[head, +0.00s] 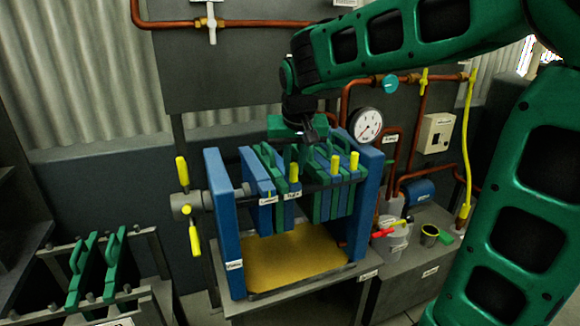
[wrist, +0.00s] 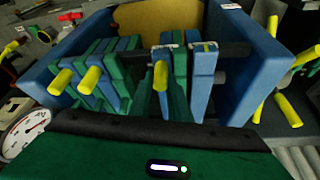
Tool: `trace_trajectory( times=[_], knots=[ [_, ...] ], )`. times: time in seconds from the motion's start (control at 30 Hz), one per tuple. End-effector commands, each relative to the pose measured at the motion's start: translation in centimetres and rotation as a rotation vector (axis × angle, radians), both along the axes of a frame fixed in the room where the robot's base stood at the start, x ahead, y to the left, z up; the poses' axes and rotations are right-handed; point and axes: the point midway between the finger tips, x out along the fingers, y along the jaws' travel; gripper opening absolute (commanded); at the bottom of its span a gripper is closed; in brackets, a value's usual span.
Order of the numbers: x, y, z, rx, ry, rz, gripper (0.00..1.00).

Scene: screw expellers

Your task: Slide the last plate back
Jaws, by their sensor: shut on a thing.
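The press holds blue and green plates hung between two blue end blocks (head: 222,215). One stack of plates (head: 335,197) is at the right, with two yellow knobs on top. A smaller group of plates (head: 262,190) with labels is at the left, by a yellow knob (head: 294,172). A gap lies between the groups at the front. My gripper (head: 308,140) is over the plates, near the green handles, and is shut on a plate at its top.
A pressure gauge (head: 366,124) and copper pipes stand close to the right. A yellow tray (head: 300,258) lies under the plates. A rack with green plates (head: 95,265) is at lower left. A bucket (head: 390,242) and cup stand at right.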

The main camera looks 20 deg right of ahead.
Motion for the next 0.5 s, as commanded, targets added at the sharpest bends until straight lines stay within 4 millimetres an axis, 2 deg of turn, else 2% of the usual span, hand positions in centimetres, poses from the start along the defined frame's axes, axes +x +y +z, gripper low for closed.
trace_trajectory(
  times=[0.03,0.1,0.37,0.5],
  knots=[
    [0.06,0.03,0.1,0.0,-0.002,0.003,0.24],
    [0.05,-0.01,0.09,0.0,-0.002,0.001,0.35],
    [0.0,-0.09,0.09,0.0,-0.001,0.0,0.35],
    [-0.21,0.0,0.83,0.0,-0.004,0.0,0.35]
  ],
)
